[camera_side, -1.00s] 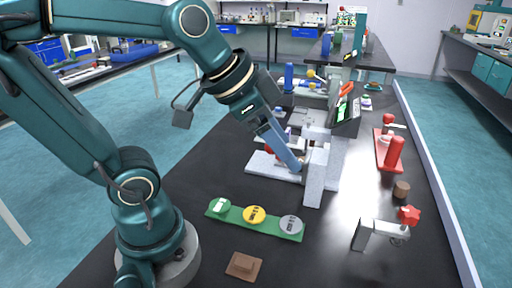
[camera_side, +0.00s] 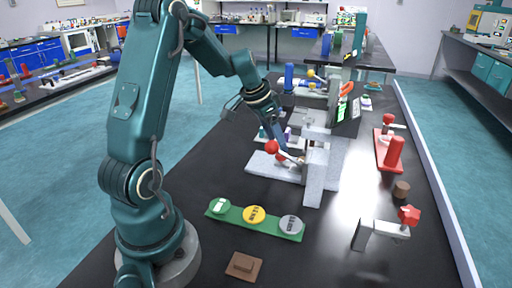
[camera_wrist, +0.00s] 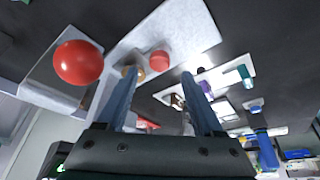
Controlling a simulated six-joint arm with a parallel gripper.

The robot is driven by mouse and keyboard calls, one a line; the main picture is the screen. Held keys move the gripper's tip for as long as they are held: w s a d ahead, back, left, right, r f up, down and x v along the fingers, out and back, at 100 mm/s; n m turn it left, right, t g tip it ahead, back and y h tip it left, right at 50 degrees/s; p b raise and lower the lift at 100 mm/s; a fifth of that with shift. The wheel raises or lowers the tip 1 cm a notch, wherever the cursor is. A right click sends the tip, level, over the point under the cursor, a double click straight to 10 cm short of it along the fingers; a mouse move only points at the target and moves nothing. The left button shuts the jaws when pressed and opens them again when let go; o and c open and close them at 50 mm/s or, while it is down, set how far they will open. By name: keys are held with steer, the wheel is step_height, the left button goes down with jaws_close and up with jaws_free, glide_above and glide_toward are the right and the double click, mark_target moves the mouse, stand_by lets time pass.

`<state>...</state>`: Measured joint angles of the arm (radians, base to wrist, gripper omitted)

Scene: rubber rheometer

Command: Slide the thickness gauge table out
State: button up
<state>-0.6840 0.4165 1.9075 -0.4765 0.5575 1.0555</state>
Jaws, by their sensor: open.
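A pale grey bench device with a flat base plate (camera_side: 262,165) and an upright block (camera_side: 315,180) stands mid-bench; I cannot tell for sure whether it is the thickness gauge. A red ball knob (camera_side: 271,146) on a light lever sits over its plate; the ball shows large at left in the wrist view (camera_wrist: 78,62). My gripper (camera_side: 284,150) is over this device, behind the ball. In the wrist view its two blue fingers (camera_wrist: 159,73) are apart, with nothing seen held. A red disc (camera_wrist: 159,61) and a brass-coloured knob (camera_wrist: 134,73) show beyond the fingertips.
A green strip (camera_side: 255,219) with round green, yellow and grey pieces lies in front. A brown block (camera_side: 244,265) is nearby. A clamp-like tool with a red knob (camera_side: 409,215) and a red stand (camera_side: 393,152) are right. A display panel (camera_side: 345,108) stands behind the device.

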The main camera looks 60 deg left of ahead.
steer(key=shift+x, duration=2)
jaws_close()
